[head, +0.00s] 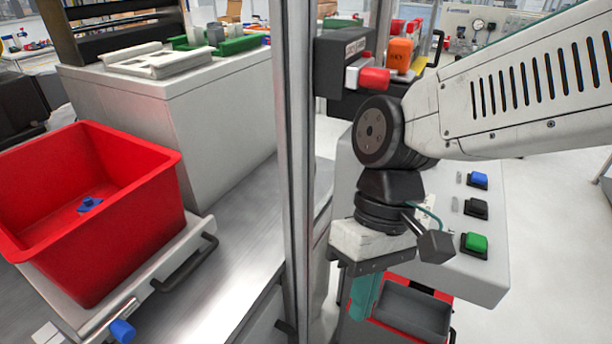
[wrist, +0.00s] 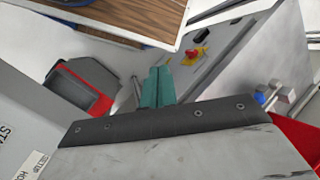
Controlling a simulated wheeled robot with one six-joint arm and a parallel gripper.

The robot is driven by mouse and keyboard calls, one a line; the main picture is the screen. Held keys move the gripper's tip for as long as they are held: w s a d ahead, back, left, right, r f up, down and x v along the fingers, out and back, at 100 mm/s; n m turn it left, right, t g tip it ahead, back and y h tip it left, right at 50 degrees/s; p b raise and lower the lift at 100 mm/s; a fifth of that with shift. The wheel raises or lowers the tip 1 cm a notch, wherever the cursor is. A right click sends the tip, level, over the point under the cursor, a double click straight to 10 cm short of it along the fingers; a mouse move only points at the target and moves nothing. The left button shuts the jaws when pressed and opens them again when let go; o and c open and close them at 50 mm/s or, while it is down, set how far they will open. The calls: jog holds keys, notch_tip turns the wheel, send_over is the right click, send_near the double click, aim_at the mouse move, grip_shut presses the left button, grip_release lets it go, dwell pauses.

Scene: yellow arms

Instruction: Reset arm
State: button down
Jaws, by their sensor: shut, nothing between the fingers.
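My gripper (head: 363,297) points downward in the lower middle of the head view, at the end of my white and black arm. Its teal fingers are together and hold nothing. The fingers also show in the wrist view (wrist: 158,88), closed above the floor area. In the head view the gripper is in front of the grey button panel (head: 488,265) and just left of a grey and red tray (head: 415,310). My wrist hides part of the panel.
A metal post (head: 297,170) stands close left of my gripper. The panel has a blue button (head: 478,180), a black one (head: 475,208) and a green one (head: 475,243). A red bin (head: 150,165) at left holds a blue piece (head: 90,205). The floor at right is clear.

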jog(key=d+r+m+t, duration=0.3)
jog(key=d, duration=0.6)
jog(key=w+d+r+m+t+h, duration=0.1)
jog(key=d+r+m+t, duration=0.2)
jog(key=d, duration=0.7)
jog(key=shift+w+d+h, duration=0.2)
jog(key=shift+w+h, duration=0.1)
jog(key=shift+r, duration=0.1)
